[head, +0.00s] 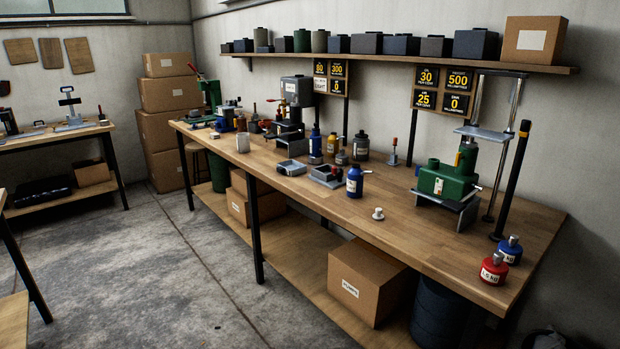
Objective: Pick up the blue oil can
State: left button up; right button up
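One is a short blue can (354,184) with a dark cap and a white label, near the front edge at mid-bench. The other is a taller, slimmer blue bottle (315,146) with a narrow top and a pale label, farther back. I cannot tell for sure which is the oil can. Neither gripper is in view.
A green machine (446,182), red weight (493,269) and blue weight (510,250) stand to the right. Boxes (365,280) sit below. The floor in front (180,260) is clear.

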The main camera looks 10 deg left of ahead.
aim_at(355, 176)
jog(key=i+j+u, duration=0.2)
jog(key=i+u, duration=0.15)
jog(key=i, duration=0.15)
jog(key=i+u, duration=0.35)
jog(key=i, duration=0.15)
